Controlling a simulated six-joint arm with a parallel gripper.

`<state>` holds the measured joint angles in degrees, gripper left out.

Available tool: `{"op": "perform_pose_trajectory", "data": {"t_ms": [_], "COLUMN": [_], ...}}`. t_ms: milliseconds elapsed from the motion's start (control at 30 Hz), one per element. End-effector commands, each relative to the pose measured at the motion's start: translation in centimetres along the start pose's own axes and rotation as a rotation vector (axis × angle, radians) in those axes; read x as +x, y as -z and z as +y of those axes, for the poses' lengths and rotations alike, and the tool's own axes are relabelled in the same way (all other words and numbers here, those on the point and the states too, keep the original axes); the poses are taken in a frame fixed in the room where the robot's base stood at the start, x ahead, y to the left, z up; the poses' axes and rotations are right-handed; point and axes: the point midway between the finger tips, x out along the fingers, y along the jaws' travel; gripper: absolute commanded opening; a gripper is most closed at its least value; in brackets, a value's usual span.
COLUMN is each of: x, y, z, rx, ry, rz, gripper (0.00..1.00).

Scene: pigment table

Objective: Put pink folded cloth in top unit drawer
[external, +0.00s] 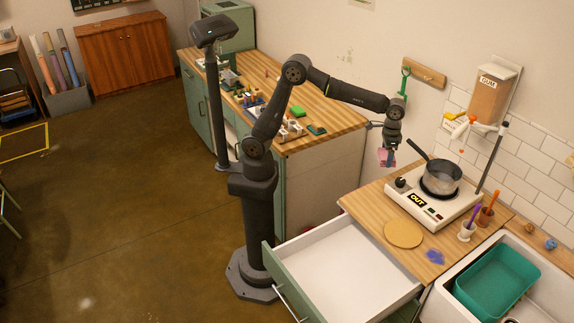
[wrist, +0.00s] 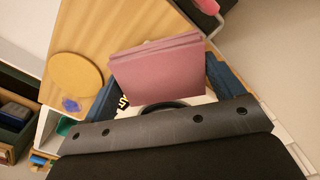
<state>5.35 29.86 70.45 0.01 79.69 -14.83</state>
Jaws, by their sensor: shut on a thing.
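The pink folded cloth (wrist: 158,72) is held in my gripper (external: 387,158), and it also shows as a small pink patch in the external view (external: 384,161). In the wrist view the cloth sits between the blue fingers and hides part of the counter behind it. My gripper is shut on the cloth, in the air near the back left corner of the hotplate counter. The top unit drawer (external: 345,264) is pulled out and its white inside looks empty. It lies below and to the left of my gripper, apart from it.
A hotplate (external: 425,207) with a metal saucepan (external: 441,177) stands on the counter, its handle pointing toward my gripper. A round wooden board (external: 403,233), brush cups and a sink with a teal basin (external: 495,282) are nearby. The space above the drawer is clear.

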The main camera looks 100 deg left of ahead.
Motion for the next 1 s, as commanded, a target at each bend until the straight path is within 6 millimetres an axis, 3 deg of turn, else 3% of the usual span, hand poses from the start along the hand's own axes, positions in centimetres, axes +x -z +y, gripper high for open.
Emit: {"op": "perform_pose_trajectory", "data": {"t_ms": [33, 100, 367, 567, 767, 1000], "x": [0.4, 0.9, 3.7, 6.8, 10.5, 15.2], "y": [-0.6, -1.3, -4.7, -8.4, -13.4, -20.9], "z": [2.4, 5.3, 15.9, 24.0, 31.6, 39.7], "rx": [0.006, -0.004, -0.086, -0.186, -0.307, -0.462], "ry": [0.001, 0.001, 0.002, 0.003, 0.004, 0.005], "rz": [-0.001, -0.001, -0.002, -0.002, -0.002, 0.0], "gripper": [0.65, 0.65, 0.65, 0.65, 0.65, 0.65]}}
